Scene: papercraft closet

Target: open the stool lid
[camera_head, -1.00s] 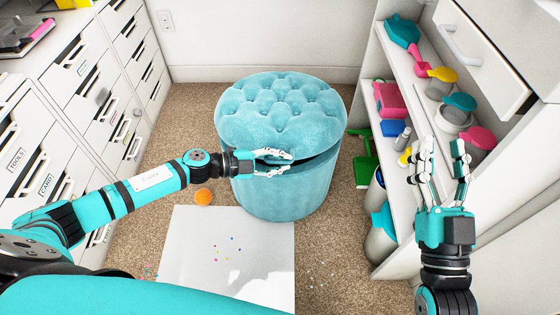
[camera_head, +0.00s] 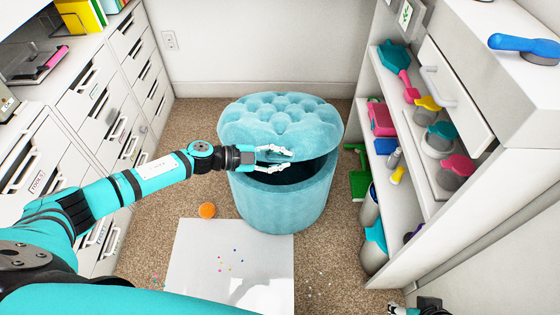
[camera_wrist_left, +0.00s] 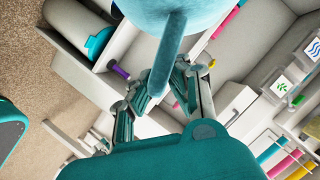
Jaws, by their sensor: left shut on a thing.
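The round light-blue tufted stool (camera_head: 285,205) stands on the carpet in the head view. Its lid (camera_head: 283,118) is tilted, with the near edge raised, and a dark gap shows the inside. My left gripper (camera_head: 280,163) is at the lid's near edge, shut on the lid. In the left wrist view its fingers (camera_wrist_left: 165,92) close around a narrow blue strip below the lid (camera_wrist_left: 175,12). My right gripper (camera_head: 402,308) shows only in part at the bottom edge of the head view, too cut off to tell its state.
A white shelf (camera_head: 405,215) with colourful tools stands close on the right of the stool. White drawers (camera_head: 125,85) line the left. An orange ball (camera_head: 207,210) and a white sheet (camera_head: 225,265) lie on the floor in front. The wall is behind.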

